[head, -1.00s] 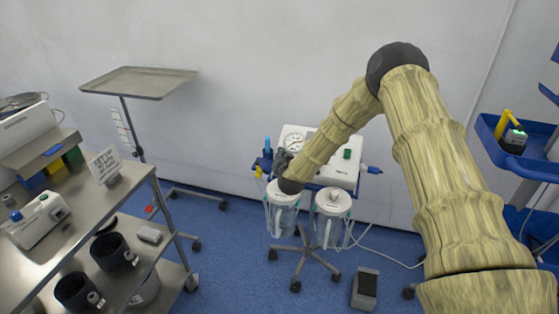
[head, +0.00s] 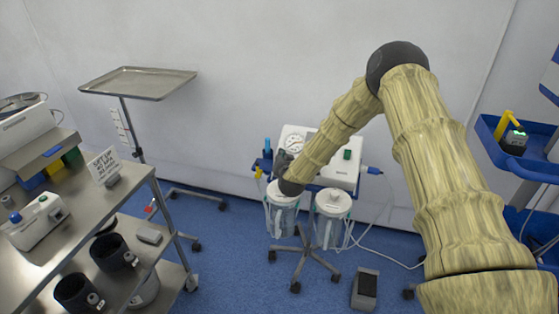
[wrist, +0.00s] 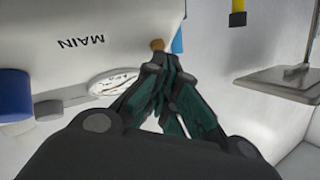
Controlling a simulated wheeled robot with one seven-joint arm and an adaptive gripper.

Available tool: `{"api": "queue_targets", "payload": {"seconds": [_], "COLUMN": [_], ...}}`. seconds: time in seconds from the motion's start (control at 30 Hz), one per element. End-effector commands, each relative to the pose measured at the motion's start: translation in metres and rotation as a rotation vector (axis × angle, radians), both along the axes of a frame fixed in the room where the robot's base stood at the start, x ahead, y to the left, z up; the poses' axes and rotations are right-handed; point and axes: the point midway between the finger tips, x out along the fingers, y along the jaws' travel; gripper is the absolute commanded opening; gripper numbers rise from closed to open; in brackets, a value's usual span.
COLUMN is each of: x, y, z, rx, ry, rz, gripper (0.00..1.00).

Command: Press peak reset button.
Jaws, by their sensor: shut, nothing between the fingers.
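A white suction unit (head: 337,178) stands against the wall, with a round gauge (head: 293,140) and a green switch (head: 347,154) on it. My gripper (head: 281,160) is at the left part of its front, largely hidden behind my forearm in the head view. In the wrist view the closed fingertips (wrist: 158,62) are close to a small orange-brown knob (wrist: 157,45) on the unit's edge. I cannot tell whether they touch it. The gauge also shows there (wrist: 114,83), partly behind the fingers. No label reading peak reset is legible; the lettering "MAIN" shows upside down.
Two clear canisters hang below the unit, the right one (head: 331,218) in plain view. A foot pedal (head: 365,287) is on the floor. A steel cart (head: 130,190) stands left, an empty tray stand (head: 138,83) behind it. A blue cart (head: 525,160) stands right.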

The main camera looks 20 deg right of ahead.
Motion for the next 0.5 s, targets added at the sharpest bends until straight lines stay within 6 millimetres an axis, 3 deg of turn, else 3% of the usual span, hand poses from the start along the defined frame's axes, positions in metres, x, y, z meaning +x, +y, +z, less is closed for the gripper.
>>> {"api": "queue_targets", "payload": {"seconds": [0.07, 0.5], "x": [-0.005, -0.004], "y": [-0.001, 0.005], "z": [-0.007, 0.007], "rx": [-0.002, 0.001], "ry": [0.012, 0.002], "rz": [0.000, 0.003], "gripper": [0.00, 0.00]}}
